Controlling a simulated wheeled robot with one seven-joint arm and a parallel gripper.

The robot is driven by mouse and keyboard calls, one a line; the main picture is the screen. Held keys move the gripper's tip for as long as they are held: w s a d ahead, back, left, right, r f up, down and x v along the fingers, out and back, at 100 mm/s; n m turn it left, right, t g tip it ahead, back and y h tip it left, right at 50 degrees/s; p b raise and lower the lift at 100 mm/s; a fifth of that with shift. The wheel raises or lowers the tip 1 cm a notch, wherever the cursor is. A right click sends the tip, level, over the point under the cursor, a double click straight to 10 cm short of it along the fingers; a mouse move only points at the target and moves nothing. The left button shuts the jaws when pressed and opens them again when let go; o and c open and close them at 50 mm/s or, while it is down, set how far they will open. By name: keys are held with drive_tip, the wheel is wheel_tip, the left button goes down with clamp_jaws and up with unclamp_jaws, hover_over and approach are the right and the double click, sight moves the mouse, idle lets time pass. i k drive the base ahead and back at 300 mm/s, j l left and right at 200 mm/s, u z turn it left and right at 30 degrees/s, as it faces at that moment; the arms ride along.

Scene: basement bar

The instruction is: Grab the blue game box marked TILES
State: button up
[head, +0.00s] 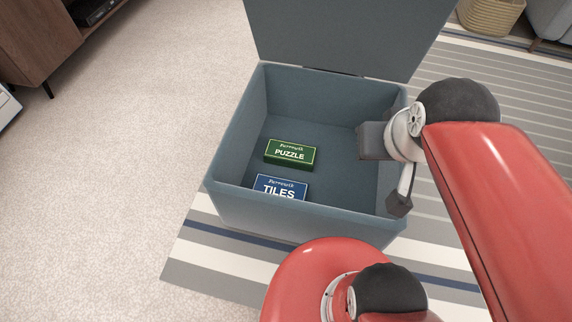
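The blue TILES box (279,187) lies on the floor of an open blue-grey storage bin, near its front wall. The wall hides the box's lower edge. A green PUZZLE box (290,153) lies just behind it. My gripper (386,172) is over the right side of the bin, to the right of both boxes and apart from them. Its two dark fingertips are spread, with nothing visible between them.
The bin (300,222) has its lid (345,35) raised at the back. It stands on a striped rug (215,245). A wooden cabinet (40,35) is at the upper left and a woven basket (490,15) at the upper right. Carpet at left is clear.

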sight(276, 185)
drive_tip(key=i+j+z, duration=0.1)
drive_tip(key=j+z, duration=0.15)
drive_tip(key=j, duration=0.45)
drive_tip(key=j+z, duration=0.2)
drive_tip(key=j, duration=0.5)
drive_tip(key=i, duration=0.05)
